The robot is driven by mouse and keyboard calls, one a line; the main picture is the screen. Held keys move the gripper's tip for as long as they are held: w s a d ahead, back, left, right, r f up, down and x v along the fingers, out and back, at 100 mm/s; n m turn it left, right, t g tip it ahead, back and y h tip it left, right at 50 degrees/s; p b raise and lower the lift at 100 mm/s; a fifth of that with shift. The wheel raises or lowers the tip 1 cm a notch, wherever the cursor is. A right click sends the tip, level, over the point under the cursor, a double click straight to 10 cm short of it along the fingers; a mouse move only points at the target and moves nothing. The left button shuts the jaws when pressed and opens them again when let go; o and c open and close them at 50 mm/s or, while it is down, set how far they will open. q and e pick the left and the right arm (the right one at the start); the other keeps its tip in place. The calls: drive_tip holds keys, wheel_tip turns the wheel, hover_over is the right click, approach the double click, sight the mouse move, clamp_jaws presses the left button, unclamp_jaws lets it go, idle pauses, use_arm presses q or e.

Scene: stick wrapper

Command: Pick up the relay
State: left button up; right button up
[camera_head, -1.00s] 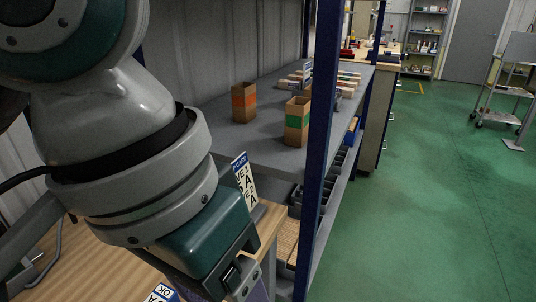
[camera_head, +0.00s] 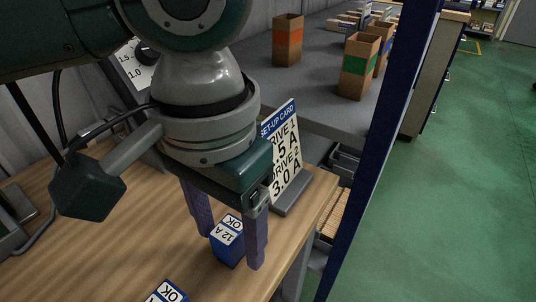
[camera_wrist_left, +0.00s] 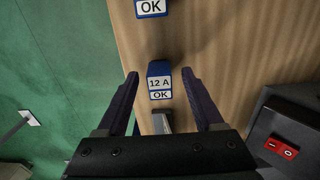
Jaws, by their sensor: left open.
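A blue relay (camera_head: 227,251) with a white label reading 12 A and OK stands upright on the wooden bench. It also shows in the left wrist view (camera_wrist_left: 159,69), between the fingertips and slightly ahead of them. My left gripper (camera_head: 230,252) is open and points down, its two purple fingers on either side of this relay. I cannot tell whether either finger touches it. A second blue relay (camera_head: 165,293) with an OK label is cut off at the bottom edge; a like one shows at the top of the left wrist view (camera_wrist_left: 151,8). My right gripper is not in view.
A set-up card (camera_head: 284,150) reading DRIVE 1 5 A and DRIVE 2 3.0 A stands on a grey base right behind the gripper. A dial panel (camera_head: 130,62) is at the back left. Cardboard boxes (camera_head: 288,40) stand on the grey shelf beyond. A blue post (camera_head: 385,150) rises at right.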

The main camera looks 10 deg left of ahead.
use_arm(q)
drive_tip(key=shift+f, duration=0.45)
clamp_jaws()
idle(0.3)
